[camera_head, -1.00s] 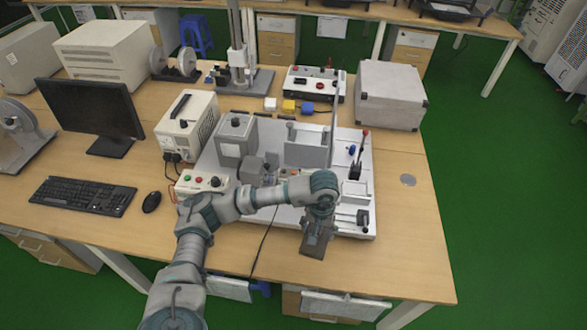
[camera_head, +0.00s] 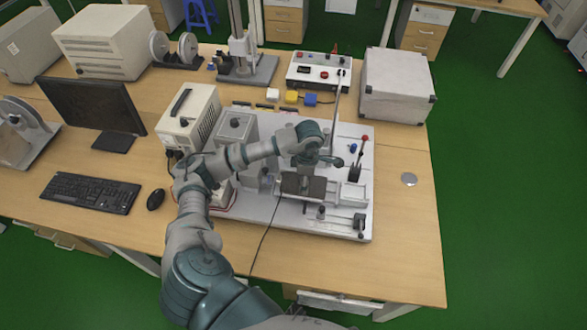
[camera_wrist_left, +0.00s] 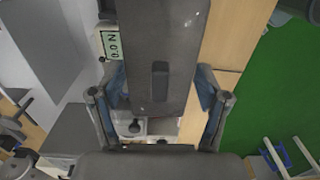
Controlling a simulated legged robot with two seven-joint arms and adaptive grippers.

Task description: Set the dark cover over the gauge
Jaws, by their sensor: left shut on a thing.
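My left gripper (camera_head: 318,162) is above the white test fixture (camera_head: 270,215) on the bench. It is shut on the dark cover (camera_head: 303,187), a dark flat-faced piece below and in front of the wrist. In the left wrist view the cover (camera_wrist_left: 160,30) fills the upper middle, with a small raised block on its face and the gripper's fingers (camera_wrist_left: 160,108) at its sides. A small green display reading "0.0 N" (camera_wrist_left: 111,45), likely the gauge's, shows beside the cover's left edge. Whether cover and gauge touch cannot be told.
A thin upright post (camera_head: 335,110) and a red-tipped lever (camera_head: 360,150) stand right of the gripper.

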